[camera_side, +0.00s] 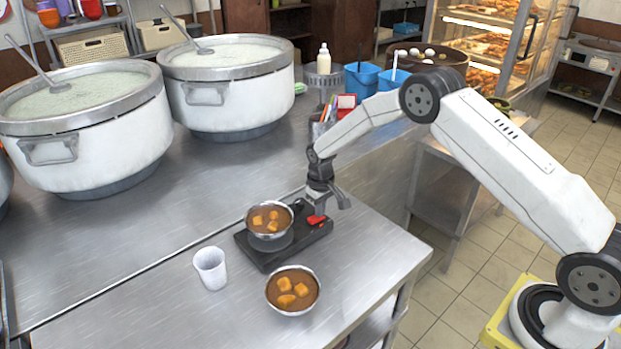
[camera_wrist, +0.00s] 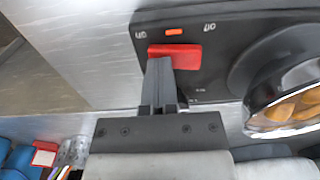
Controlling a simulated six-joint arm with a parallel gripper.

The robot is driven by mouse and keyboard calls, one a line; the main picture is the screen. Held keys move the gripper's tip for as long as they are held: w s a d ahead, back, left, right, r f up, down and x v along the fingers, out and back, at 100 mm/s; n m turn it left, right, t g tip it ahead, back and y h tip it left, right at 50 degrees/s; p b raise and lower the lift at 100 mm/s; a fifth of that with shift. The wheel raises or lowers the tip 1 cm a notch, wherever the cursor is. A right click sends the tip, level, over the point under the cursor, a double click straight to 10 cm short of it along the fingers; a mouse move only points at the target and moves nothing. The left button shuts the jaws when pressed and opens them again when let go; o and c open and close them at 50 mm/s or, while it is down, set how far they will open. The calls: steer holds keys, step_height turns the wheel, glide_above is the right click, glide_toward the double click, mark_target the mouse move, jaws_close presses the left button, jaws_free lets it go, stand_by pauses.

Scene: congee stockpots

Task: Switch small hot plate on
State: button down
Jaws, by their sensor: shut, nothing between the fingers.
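The small hot plate (camera_side: 262,254) is a flat black unit on the steel counter, with a steel bowl of brown stew and orange cubes (camera_side: 269,220) on its round plate. Its red switch (camera_side: 316,219) is at the right end. My gripper (camera_side: 317,208) is shut and empty, pointing down at the switch. In the wrist view its fingertips (camera_wrist: 160,63) overlap the switch's left part; I cannot tell whether they touch.
A second stew bowl (camera_side: 292,290) and a white cup (camera_side: 210,268) stand in front of the hot plate. Two large congee pots (camera_side: 90,140) (camera_side: 229,98) stand at the left and back. Blue containers (camera_side: 361,80) are behind. The counter's right edge is close by.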

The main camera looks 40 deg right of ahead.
steer(key=shift+r, duration=0.1)
step_height(320, 180, up, 8)
stand_by(1.2)
stand_by(0.3)
steer(key=s+a+r+t, duration=0.1)
steer(key=s+r, duration=0.2)
steer(key=s, duration=1)
steer(key=s+a+r+t, duration=0.1)
steer(key=s+r, duration=0.3)
steer(key=s, duration=1)
steer(key=shift+a+r+t, duration=0.3)
steer(key=shift+a, duration=0.35)
